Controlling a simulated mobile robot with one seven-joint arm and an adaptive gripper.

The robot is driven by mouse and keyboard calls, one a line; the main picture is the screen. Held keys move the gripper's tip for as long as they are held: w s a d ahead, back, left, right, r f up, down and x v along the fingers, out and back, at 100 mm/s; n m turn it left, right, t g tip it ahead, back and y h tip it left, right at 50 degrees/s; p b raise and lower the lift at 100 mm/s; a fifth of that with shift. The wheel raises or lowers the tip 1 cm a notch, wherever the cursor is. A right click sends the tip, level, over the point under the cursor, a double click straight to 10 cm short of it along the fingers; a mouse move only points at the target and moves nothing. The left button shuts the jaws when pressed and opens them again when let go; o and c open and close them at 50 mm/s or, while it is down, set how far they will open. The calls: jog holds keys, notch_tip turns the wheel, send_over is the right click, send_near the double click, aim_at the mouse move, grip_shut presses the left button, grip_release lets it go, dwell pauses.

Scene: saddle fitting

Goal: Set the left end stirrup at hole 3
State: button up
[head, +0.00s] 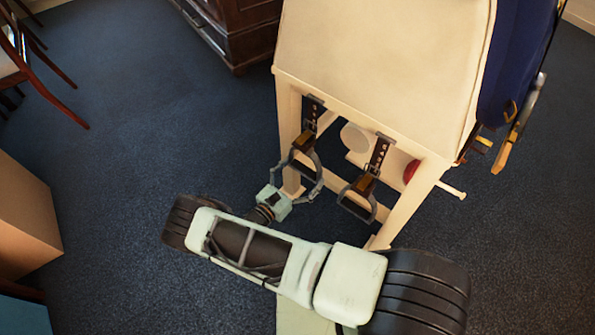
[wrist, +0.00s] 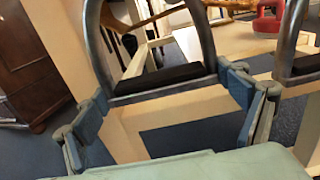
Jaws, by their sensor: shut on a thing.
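The left end stirrup (head: 318,160) hangs at the near end of a cream stand on a dark strap (head: 311,112) with a row of holes. A brown slider (head: 303,142) sits on that strap; which hole it is at is too small to tell. In the wrist view the stirrup's grey metal arch and black tread (wrist: 160,78) stand between the blue finger pads. The right end stirrup (head: 358,207) hangs apart on its own holed strap (head: 380,152).
The cream stand (head: 380,60) has legs close to both stirrups. A white disc (head: 355,137) and a red object (head: 411,170) are under it. Blue cloth (head: 515,60) covers its right side.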

jog(key=shift+r+p, duration=0.75)
jog(key=shift+r, duration=0.85)
jog(key=o, duration=1.5)
jog(key=shift+f, duration=0.1)
jog(key=shift+c, duration=0.2)
jog(key=v, duration=1.2)
